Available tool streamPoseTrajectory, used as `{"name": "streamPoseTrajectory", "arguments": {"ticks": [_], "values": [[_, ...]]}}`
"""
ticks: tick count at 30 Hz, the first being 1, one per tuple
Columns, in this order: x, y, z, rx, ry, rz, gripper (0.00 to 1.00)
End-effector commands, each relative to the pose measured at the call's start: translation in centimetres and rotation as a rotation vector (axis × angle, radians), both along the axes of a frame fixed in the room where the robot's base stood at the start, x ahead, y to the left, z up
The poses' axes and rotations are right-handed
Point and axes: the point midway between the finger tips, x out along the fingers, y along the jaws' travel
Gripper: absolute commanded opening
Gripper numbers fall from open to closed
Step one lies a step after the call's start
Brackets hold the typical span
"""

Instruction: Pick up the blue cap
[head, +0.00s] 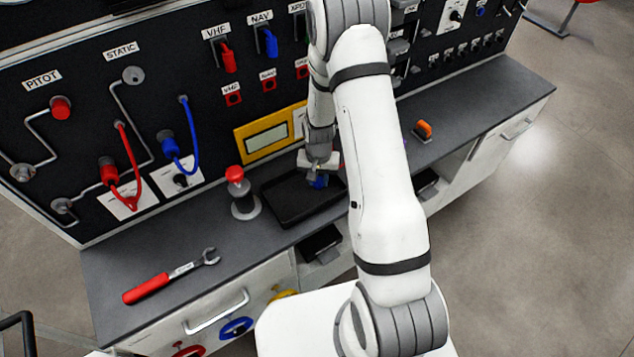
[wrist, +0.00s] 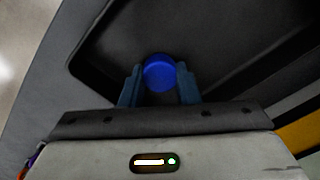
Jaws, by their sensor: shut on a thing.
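The blue cap (wrist: 159,72) is round and sits between the two fingers of my gripper (wrist: 160,88) in the wrist view. My gripper is shut on it. In the head view the blue cap (head: 320,182) shows small below my gripper (head: 318,172), over the black tray (head: 290,213). The tray also shows in the wrist view (wrist: 225,35) beneath the cap. I cannot tell whether the cap touches the tray floor. My arm hides part of the tray's right side in the head view.
A red-topped post (head: 240,195) stands just left of the tray. A red-handled wrench (head: 170,280) lies on the grey bench further left. An orange object (head: 423,130) sits on the bench at right. The upright panel with red and blue hoses (head: 187,140) rises behind.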

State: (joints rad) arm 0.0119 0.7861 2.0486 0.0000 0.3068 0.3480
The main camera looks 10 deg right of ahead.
Motion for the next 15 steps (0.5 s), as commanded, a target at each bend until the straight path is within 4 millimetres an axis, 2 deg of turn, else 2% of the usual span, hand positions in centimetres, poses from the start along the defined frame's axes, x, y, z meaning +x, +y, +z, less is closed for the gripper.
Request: {"name": "streamPoseTrajectory", "arguments": {"ticks": [8,11,15], "values": [[0.1,0.0,0.7,0.0,-0.002,0.0,0.0],[0.1,0.0,1.6,0.0,-0.003,0.001,0.0],[0.1,0.0,3.8,0.0,-0.004,0.001,0.0]]}}
